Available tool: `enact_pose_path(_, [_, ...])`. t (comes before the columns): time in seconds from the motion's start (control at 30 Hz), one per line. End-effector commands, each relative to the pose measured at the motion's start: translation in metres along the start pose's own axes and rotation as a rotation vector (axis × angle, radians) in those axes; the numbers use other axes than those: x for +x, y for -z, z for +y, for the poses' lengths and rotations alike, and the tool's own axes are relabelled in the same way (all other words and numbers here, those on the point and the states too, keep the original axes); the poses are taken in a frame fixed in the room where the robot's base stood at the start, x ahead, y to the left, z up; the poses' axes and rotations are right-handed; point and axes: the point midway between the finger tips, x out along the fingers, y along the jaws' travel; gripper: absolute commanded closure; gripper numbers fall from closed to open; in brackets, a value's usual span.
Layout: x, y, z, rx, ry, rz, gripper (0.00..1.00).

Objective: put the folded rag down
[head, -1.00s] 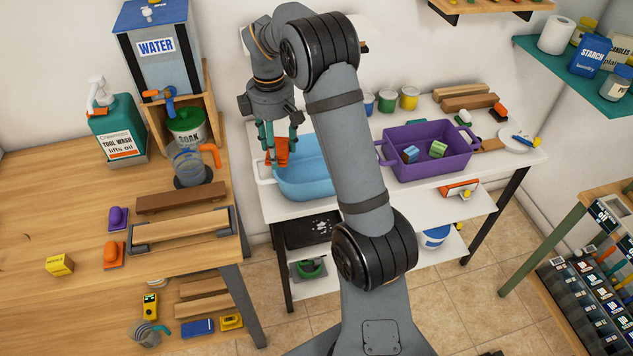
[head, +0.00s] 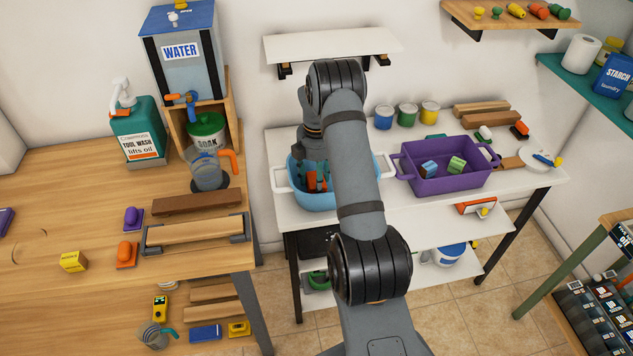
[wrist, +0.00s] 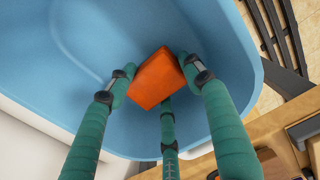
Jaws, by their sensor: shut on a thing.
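The folded orange rag (wrist: 155,80) is held between the green fingers of my gripper (wrist: 158,72) in the wrist view. In the head view the rag (head: 316,184) shows as a small orange patch below my gripper (head: 317,176), partly hidden by the fingers. The fingers and rag are over or inside the light blue tub (head: 312,203), which stands on the white table. The tub (wrist: 85,35) fills most of the wrist view behind the rag. I cannot tell whether the rag touches the tub's bottom.
A purple tub (head: 450,182) with two small blocks stands right of the blue tub. Several paint tins (head: 407,114) stand behind it. A wooden bench (head: 70,190) is at left, with a jug (head: 206,168) and a wood block (head: 195,233). A white shelf (head: 332,44) hangs above.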

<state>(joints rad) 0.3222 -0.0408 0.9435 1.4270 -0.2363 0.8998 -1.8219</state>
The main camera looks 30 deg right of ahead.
Motion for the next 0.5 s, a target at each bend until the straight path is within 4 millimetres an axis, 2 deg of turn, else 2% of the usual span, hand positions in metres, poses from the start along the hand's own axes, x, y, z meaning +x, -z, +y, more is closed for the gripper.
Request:
enact_pose_path(0.1, [0.009,0.0,0.0,0.001,0.0,0.0,0.71])
enact_pose_path(0.5, [0.016,0.0,0.0,0.0,-0.001,0.0,0.71])
